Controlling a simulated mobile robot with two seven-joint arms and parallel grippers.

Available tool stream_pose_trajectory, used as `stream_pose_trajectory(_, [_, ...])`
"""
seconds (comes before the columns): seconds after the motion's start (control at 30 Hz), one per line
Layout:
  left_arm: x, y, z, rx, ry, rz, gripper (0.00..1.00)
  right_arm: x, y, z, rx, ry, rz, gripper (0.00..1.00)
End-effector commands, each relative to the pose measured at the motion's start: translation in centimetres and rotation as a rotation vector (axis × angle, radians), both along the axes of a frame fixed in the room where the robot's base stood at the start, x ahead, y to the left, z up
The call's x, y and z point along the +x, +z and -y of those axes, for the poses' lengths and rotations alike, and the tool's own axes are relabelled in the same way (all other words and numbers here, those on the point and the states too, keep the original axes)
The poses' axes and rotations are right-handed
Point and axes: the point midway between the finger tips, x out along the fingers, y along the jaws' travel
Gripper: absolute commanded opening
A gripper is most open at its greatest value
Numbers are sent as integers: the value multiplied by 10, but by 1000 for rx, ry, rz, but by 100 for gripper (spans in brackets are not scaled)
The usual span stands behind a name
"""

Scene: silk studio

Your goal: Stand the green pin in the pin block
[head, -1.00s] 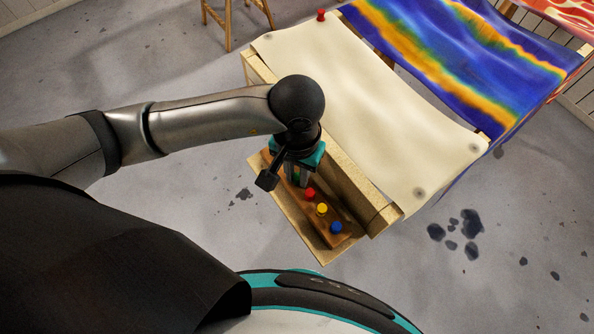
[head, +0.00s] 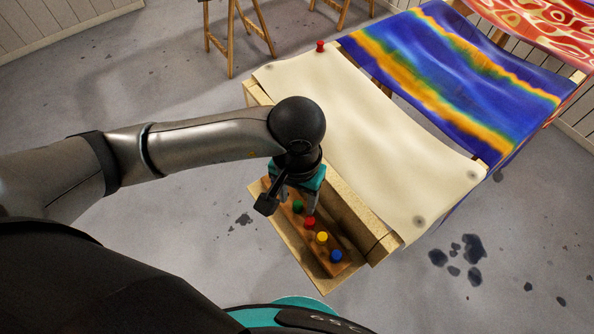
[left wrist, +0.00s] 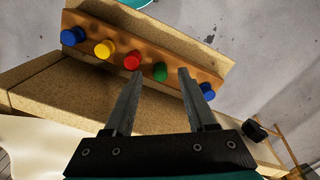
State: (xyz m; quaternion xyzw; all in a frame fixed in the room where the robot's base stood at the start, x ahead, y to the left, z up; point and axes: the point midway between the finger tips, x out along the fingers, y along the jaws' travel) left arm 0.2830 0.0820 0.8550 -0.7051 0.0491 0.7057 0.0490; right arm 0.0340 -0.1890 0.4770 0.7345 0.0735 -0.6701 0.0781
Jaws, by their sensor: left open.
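The green pin (head: 298,207) stands in the wooden pin block (head: 318,254), next to the red pin (head: 310,222). In the left wrist view the green pin (left wrist: 160,72) looks upright in the block (left wrist: 122,33), in row with the others. My left gripper (head: 298,200) is open over the block. In the left wrist view its fingertips (left wrist: 161,75) show on either side of the green pin, with gaps between. Whether they still reach down around it or are above it, I cannot tell. My right gripper is not in view.
Yellow (head: 322,237) and blue (head: 337,256) pins stand in the same block; another blue pin (left wrist: 207,91) shows beyond the green one. The block lies on a ledge (head: 306,277) beside the frame with white silk (head: 365,140). A red pin (head: 320,46) stands at the far corner.

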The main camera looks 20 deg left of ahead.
Motion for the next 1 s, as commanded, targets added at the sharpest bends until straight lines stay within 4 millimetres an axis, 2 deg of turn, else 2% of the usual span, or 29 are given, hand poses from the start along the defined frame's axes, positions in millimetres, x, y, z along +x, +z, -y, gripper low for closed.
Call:
stream_pose_trajectory(0.03, [2, 13, 0, 0, -3, 7, 56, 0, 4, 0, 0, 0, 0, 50])
stream_pose_trajectory(0.3, [2, 79, 0, 0, -2, 7, 56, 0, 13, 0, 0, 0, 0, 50])
stream_pose_trajectory(0.5, [1, 116, 0, 0, -2, 5, 56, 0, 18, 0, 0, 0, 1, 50])
stream_pose_trajectory(0.7, [0, 132, 0, 0, 0, 2, 56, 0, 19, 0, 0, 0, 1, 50])
stream_pose_trajectory(1.0, [0, 134, 0, 1, 0, 0, 56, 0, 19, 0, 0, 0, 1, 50])
